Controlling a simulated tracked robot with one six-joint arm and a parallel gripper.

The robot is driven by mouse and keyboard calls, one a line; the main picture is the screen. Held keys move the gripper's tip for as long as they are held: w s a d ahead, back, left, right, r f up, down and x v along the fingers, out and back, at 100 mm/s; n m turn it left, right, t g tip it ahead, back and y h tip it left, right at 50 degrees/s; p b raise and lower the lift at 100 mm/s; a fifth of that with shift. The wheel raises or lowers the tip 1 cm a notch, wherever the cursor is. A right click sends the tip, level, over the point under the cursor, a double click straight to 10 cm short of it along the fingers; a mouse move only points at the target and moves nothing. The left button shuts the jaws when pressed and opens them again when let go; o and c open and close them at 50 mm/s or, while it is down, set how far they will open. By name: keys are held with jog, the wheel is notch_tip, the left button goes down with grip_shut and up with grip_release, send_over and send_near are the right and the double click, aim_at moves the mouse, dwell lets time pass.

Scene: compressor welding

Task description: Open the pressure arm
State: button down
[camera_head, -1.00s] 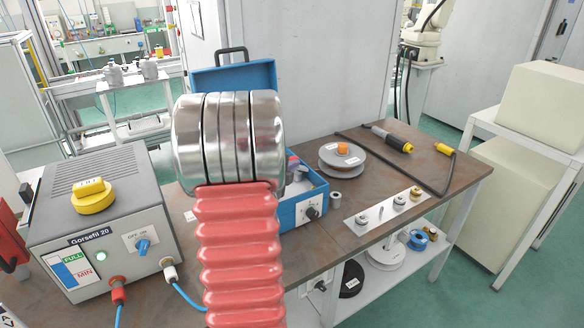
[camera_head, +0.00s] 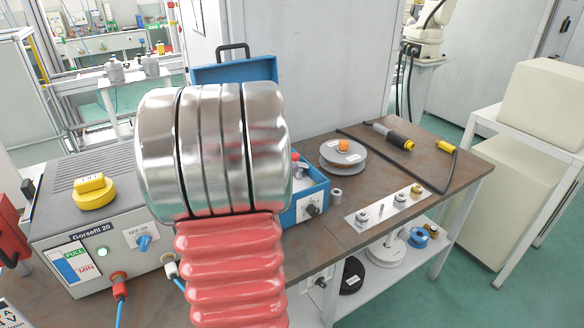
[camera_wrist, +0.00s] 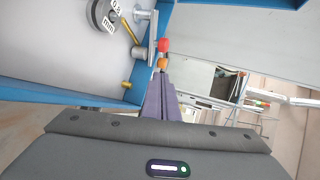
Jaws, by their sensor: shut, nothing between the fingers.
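My gripper (camera_wrist: 160,80) is shut and empty in the wrist view, its dark purple fingers pressed together. Just beyond its tips are a small orange part (camera_wrist: 162,63) and a red knob (camera_wrist: 163,45). A flat grey lever (camera_wrist: 152,40), which looks like the pressure arm, stands beside the red knob. I cannot tell whether the fingertips touch any of these. A grey roller marked 0.8 mm (camera_wrist: 103,17) is at the upper left. These parts sit in the blue box (camera_head: 307,208), largely hidden behind my arm in the head view.
The grey Gorsefil 20 unit (camera_head: 115,225) with a yellow knob stands at the left of the brown table (camera_head: 440,150). A spool (camera_head: 342,155), a metal strip (camera_head: 390,208) with small rollers and a torch (camera_head: 392,137) lie at the right.

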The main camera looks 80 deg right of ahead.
jog(key=shift+s+a+r, duration=0.1)
jog(key=shift+a+r, duration=0.1)
jog(key=shift+a, duration=0.35)
jog(key=shift+s+a+r, duration=0.1)
jog(key=shift+a+r, duration=0.05)
jog(key=shift+a, duration=0.4)
dwell(0.3)
